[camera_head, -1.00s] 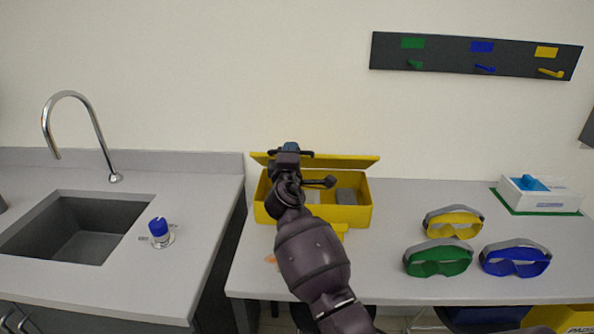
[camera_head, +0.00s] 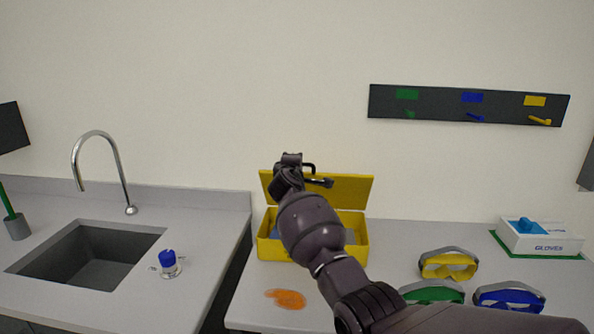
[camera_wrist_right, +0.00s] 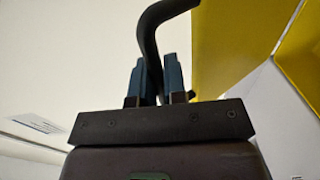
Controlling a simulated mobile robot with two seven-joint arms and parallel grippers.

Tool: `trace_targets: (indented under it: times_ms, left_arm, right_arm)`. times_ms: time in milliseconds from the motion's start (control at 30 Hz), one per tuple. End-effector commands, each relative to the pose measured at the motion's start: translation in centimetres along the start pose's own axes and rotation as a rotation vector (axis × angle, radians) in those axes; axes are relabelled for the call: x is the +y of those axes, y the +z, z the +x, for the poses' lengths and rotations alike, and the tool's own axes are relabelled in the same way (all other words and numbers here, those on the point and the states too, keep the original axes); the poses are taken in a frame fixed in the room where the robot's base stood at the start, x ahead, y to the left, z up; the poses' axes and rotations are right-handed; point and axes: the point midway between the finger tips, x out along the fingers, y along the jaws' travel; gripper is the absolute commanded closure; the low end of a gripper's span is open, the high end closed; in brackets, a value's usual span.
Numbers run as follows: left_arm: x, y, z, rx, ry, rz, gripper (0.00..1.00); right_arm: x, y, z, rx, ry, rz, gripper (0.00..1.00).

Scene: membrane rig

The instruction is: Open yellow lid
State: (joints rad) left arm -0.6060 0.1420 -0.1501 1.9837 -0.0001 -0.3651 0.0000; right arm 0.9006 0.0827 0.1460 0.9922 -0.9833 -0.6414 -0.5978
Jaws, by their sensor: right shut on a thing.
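The yellow lid (camera_head: 348,189) stands raised and tilted at the back of the yellow box (camera_head: 357,252). Behind my arm, the box's inside shows only in part. My right gripper (camera_wrist_right: 153,80) is at the lid's upper left, shut on a dark curved handle (camera_wrist_right: 150,35), which passes between its fingers in the right wrist view. The yellow lid (camera_wrist_right: 232,45) fills the upper right of that view. In the head view my right arm hides much of the box's middle and right front. My left gripper is not in view.
An orange spill (camera_head: 286,298) lies on the bench in front of the box. Yellow goggles (camera_head: 448,268), green goggles (camera_head: 432,296) and blue goggles (camera_head: 508,302) lie to the right. A glove box (camera_head: 541,239) stands behind them. A sink (camera_head: 85,262) is at the left.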

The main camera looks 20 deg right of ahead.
Motion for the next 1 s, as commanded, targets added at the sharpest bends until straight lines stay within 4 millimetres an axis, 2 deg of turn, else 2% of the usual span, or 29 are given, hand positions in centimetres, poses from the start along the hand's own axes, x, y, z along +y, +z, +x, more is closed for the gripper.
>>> trace_targets:
  times_ms: [200, 633, 667, 800, 1000]
  left_arm:
    - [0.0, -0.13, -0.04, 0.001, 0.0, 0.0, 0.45]
    - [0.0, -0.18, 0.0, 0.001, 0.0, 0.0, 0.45]
    - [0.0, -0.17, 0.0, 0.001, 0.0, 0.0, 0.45]
    - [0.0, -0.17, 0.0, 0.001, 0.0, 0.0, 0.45]
    - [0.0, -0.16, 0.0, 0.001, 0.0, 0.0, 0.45]
  right_arm:
    - [0.32, -0.2, 0.73, -0.001, -0.023, -0.005, 1.0]
    - [0.29, -0.25, 0.83, -0.001, -0.028, -0.005, 1.0]
    - [0.29, -0.25, 0.82, -0.001, -0.028, -0.005, 0.85]
    - [0.28, -0.26, 0.82, -0.001, -0.028, -0.004, 0.63]
    - [0.28, -0.27, 0.81, -0.001, -0.028, -0.002, 0.63]
